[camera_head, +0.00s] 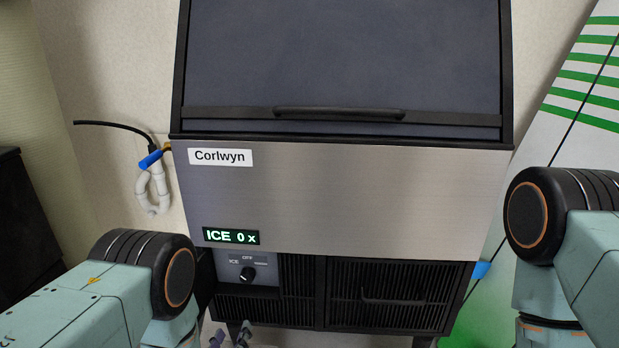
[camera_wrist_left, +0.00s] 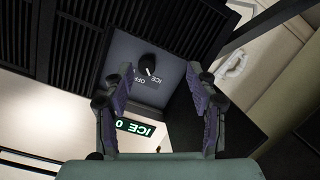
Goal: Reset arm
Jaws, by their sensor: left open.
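The Corlwyn ice maker (camera_head: 350,195) stands ahead in the head view, with its dark lid closed. Its green display (camera_head: 231,237) reads "ICE 0 x". The black knob (camera_head: 247,273) sits on a grey control panel below the display. My left gripper (camera_head: 232,335) shows only in part at the bottom edge of the head view, below the panel. In the left wrist view my left gripper (camera_wrist_left: 160,90) is open, with its two fingers apart and nothing between them. The knob (camera_wrist_left: 148,64) is in front of the fingers there and apart from them. My right gripper is out of view.
A lid handle (camera_head: 340,112) and dark grille vents (camera_head: 390,290) are on the machine. White pipes and a blue-handled valve (camera_head: 150,160) are on the wall at left. A dark cabinet (camera_head: 25,225) stands at far left. A green-striped panel (camera_head: 570,100) is at right.

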